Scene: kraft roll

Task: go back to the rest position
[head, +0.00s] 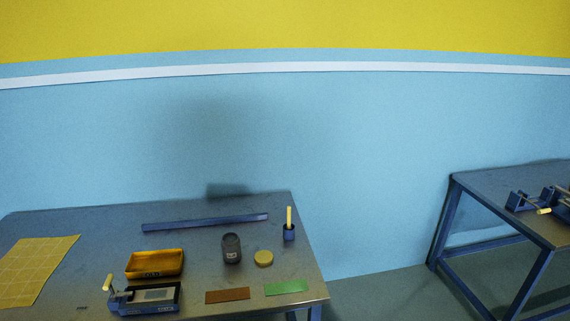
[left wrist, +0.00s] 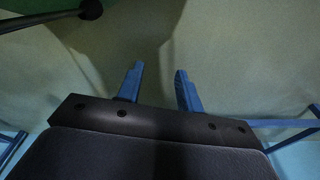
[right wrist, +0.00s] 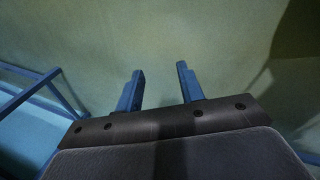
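My left gripper (left wrist: 157,85) shows in the left wrist view. Its two blue fingers are apart with nothing between them, over bare floor. My right gripper (right wrist: 160,85) shows in the right wrist view. Its two blue fingers are also apart and empty, over bare floor. Neither gripper nor arm shows in the head view, and neither touches anything in the wrist views.
A metal table (head: 200,273) at left bears a yellow gridded sheet (head: 36,268), an orange tray (head: 155,264), a blue bar (head: 205,222), a dark jar (head: 231,248) and smaller items. A second table (head: 500,190) stands at right. Floor (head: 385,295) between them is clear.

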